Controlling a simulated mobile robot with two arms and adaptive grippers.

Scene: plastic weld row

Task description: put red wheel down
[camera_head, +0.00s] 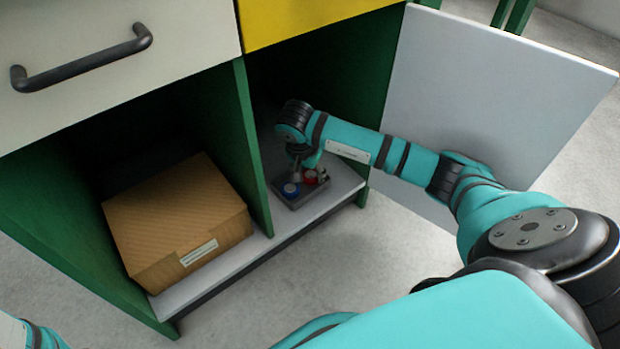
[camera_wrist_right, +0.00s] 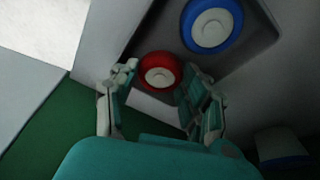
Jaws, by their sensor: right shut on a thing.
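The red wheel (camera_head: 310,177) is low in the right compartment of the cabinet, at the dark tray (camera_head: 288,203). It has a pale hub and also shows in the right wrist view (camera_wrist_right: 158,70). My right gripper (camera_head: 314,171) reaches down into the compartment, and in the right wrist view its fingers (camera_wrist_right: 150,88) are on both sides of the red wheel, shut on it. I cannot tell whether the wheel touches the tray. A blue wheel (camera_head: 291,190) lies in the tray beside it. My left gripper is not in view.
A second blue and white item (camera_wrist_right: 283,150) shows at the wrist view's lower right.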

